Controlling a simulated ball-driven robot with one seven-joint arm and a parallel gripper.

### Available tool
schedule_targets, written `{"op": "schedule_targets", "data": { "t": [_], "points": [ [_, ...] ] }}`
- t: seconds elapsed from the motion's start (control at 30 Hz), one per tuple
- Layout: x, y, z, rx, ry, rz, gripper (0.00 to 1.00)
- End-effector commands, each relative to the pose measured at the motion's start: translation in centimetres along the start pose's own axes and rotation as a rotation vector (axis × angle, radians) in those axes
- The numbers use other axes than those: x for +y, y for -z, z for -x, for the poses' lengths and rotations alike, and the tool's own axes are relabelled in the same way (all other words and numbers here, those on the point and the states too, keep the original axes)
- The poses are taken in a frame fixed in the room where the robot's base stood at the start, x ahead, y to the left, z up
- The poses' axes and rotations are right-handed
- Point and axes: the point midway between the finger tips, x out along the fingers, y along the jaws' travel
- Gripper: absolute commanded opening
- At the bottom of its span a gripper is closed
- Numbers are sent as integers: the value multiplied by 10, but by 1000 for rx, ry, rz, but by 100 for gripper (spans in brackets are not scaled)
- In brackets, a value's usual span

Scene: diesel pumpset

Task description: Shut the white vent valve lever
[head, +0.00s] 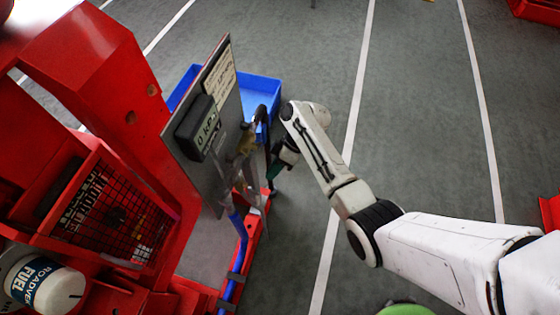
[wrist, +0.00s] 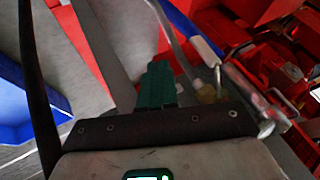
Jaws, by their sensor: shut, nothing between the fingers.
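My gripper (head: 274,170) is beside the right edge of the upright grey panel, at the pipe fittings; its teal fingers (wrist: 157,85) are closed together and empty in the wrist view. A pale, thin bent bar (wrist: 172,38) runs down just beyond the fingertips; it may be the white vent valve lever, but I cannot be sure. A brass-coloured fitting (wrist: 207,92) sits right of the fingers, partly hidden by my gripper body. In the head view the pale fittings (head: 250,190) overlap, so the lever's angle and any contact with my fingers are unclear.
The grey panel (head: 205,165) carries a dark gauge box (head: 197,128). A blue hose (head: 240,245) runs down below the fittings. A blue bin (head: 262,90) stands behind. Red machine frames and a mesh guard (head: 115,215) fill the left. Open grey floor lies right.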

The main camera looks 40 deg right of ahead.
Motion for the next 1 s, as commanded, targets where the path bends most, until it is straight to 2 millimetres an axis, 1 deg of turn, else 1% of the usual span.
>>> {"op": "schedule_targets", "data": {
  "t": [0.03, 0.13, 0.17, 0.2, 0.3, 0.43, 0.57, 0.9, 1.0],
  "points": [
    [0, -1, -12, -2, 3, -1, 0],
    [0, -1, -31, -3, 3, 0, 0],
    [-4, 0, -32, -3, 2, 0, 0],
    [-13, 1, -32, -2, 2, 0, 0],
    [-24, 1, -37, -1, 0, -1, 0],
    [-34, 2, -42, -1, 0, -1, 0],
    [-37, 2, -44, -1, 0, -1, 0],
    [-37, 2, -45, -1, 0, -2, 0],
    [-40, 4, -48, 1, 8, -5, 0]
  ]
}}
